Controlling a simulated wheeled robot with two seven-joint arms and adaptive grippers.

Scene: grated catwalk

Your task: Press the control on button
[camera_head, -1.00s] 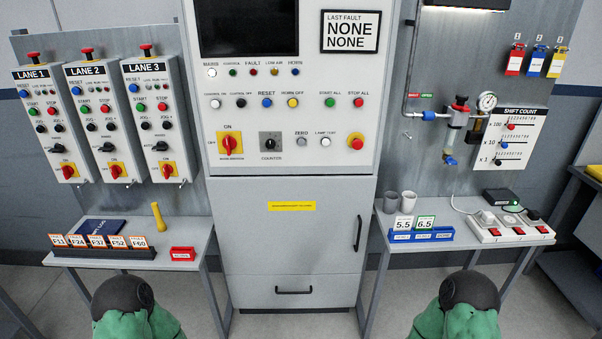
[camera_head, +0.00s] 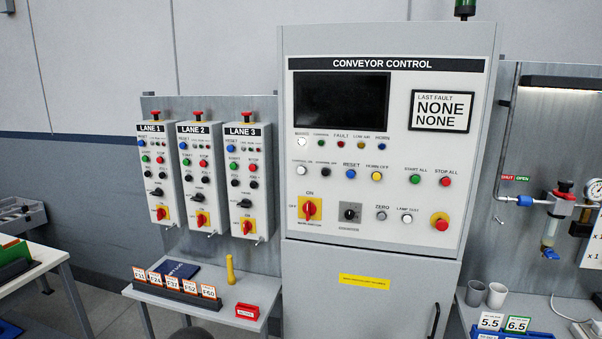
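The control on button (camera_head: 302,170) is a small white round button on the pale grey front of the conveyor control cabinet (camera_head: 380,150). It sits at the left end of the button row, with the black control off button (camera_head: 325,172) just right of it. Above them, the mains lamp (camera_head: 302,142) looks bright white and the green control lamp (camera_head: 321,143) looks dark. Neither gripper is in view, and nothing covers the button.
The red main switch (camera_head: 310,208) is below the button. Lane boxes (camera_head: 247,180) hang at the left above a side table (camera_head: 165,296) with tagged cards. Cups (camera_head: 497,295) stand at the lower right. A white table (camera_head: 35,275) is at the far left.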

